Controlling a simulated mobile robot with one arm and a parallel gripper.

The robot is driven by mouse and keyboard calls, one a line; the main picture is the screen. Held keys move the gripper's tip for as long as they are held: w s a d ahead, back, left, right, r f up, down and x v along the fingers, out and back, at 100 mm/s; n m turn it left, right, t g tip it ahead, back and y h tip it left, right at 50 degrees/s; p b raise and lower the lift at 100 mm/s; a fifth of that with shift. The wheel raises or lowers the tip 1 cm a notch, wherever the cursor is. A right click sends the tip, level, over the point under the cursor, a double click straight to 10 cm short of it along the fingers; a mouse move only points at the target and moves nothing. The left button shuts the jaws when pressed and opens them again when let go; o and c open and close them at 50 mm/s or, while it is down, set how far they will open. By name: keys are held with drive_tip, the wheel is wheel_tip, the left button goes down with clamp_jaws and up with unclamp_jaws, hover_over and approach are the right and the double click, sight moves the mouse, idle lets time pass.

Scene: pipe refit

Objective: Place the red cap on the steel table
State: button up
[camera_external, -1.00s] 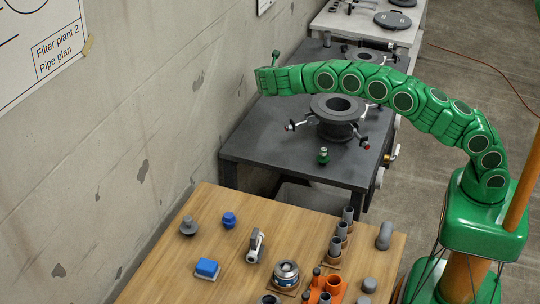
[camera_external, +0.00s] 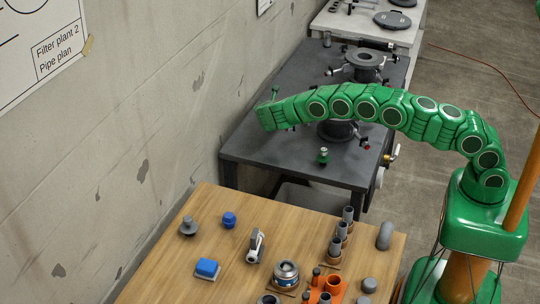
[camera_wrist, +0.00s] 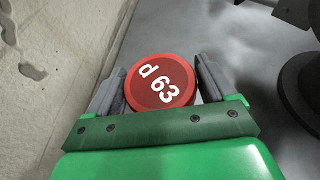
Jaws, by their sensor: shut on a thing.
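My gripper (camera_external: 264,118) is over the left side of the dark grey steel table (camera_external: 240,150), close to the wall. In the wrist view its two grey fingers are shut on the red cap (camera_wrist: 160,84), which is round and marked "d 63". The cap faces the camera, and the grey table surface (camera_wrist: 225,30) shows beyond it. The cap is hidden in the external view. I cannot tell whether it touches the table or hangs just above it.
A dark flanged pipe piece (camera_external: 337,131) stands right of my gripper, partly behind my arm. Another flange (camera_external: 364,65) stands farther back. A small green fitting (camera_external: 323,155) is near the front edge. The concrete wall (camera_wrist: 40,90) is close on the left. A wooden table (camera_external: 230,290) holds several parts.

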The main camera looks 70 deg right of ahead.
drive_tip(key=shift+f, duration=3.1)
drive_tip(key=shift+f, duration=0.15)
drive_tip(key=o, duration=0.9)
drive_tip(key=shift+c, duration=0.2)
